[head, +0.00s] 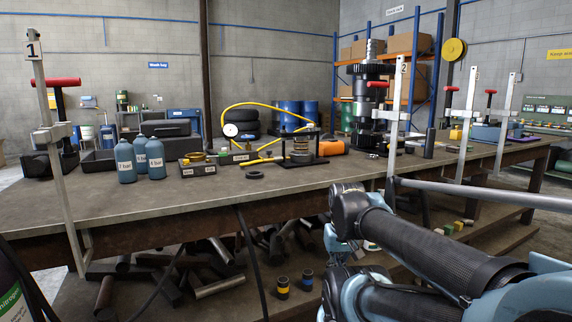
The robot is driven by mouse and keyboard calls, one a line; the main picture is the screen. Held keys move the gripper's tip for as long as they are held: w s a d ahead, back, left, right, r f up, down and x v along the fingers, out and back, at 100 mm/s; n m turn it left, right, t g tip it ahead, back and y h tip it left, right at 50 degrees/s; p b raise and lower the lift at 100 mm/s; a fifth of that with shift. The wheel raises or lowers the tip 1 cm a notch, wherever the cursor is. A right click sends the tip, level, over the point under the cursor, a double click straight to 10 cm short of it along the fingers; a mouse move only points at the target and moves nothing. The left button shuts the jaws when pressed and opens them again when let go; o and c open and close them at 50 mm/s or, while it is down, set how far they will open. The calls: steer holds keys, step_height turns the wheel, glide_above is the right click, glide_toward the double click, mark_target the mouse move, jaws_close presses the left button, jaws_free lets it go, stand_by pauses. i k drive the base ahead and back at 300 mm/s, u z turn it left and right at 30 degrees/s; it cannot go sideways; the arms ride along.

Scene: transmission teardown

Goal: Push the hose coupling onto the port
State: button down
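A yellow hose (262,104) arcs over the workbench from near a round white gauge (230,130) toward a dark press-like stand (301,152). A second yellow length (268,158) lies low between the gauge side and the stand. I cannot pick out the hose coupling or the port at this size, nor tell whether they touch. My arm's dark links fill the lower right, in front of the bench. I do not see my gripper's fingers in this view.
Blue bottles (141,159) stand on the left of the workbench (130,203). Upright clamps (55,150) line its front edge. A tall gear assembly (372,95) stands behind. A dark ring (255,175) lies near the middle. The bench's front left is clear.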

mark_target(274, 159)
steer(key=k, duration=0.5)
steer(key=z, duration=0.4)
steer(key=i, duration=1)
steer(key=u, duration=1.55)
